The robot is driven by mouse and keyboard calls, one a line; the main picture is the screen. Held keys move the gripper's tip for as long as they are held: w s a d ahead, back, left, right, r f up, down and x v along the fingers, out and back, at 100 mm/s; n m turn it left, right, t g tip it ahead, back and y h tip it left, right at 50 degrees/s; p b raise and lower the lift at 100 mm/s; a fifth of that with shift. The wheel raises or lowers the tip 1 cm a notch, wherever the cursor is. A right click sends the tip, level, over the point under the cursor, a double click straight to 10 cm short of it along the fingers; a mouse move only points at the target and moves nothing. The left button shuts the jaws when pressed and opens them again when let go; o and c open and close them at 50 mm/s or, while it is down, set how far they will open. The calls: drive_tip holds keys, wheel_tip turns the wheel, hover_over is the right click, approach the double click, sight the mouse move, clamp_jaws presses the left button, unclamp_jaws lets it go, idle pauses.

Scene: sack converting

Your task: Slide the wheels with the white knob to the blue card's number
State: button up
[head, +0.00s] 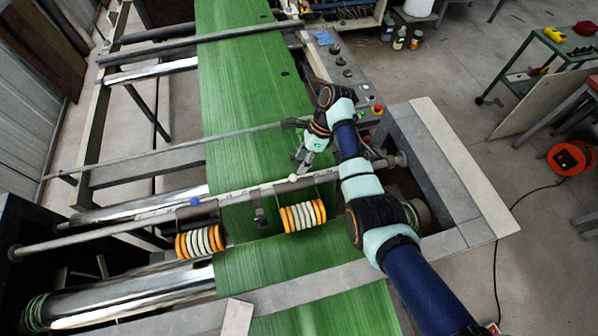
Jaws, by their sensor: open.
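The wheels with the white knob are the right set (303,215), orange and white discs hanging from the long rail over the green web. Their white knob (293,178) sits on top of the rail. My gripper (302,160) is open and empty, pointing down just above and slightly right of the white knob; I cannot tell if it touches. A small blue patch on the control panel (323,38) may be the blue card; its number is too small to read. Any scale marks on the rail (120,226) are also too small to read.
A second orange and white wheel set (200,242) hangs farther left, with a blue knob (195,201) above it. A dark bracket (260,214) hangs between the sets. A thin bar (190,146) crosses behind the rail. The grey machine frame (470,195) stands right of my arm.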

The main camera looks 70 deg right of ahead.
sight(295, 176)
drive_tip(key=x, duration=0.6)
drive_tip(key=shift+a+f, duration=0.2)
drive_tip(key=shift+f, duration=0.05)
drive_tip(key=shift+c, duration=0.2)
drive_tip(key=shift+f, duration=0.1)
clamp_jaws()
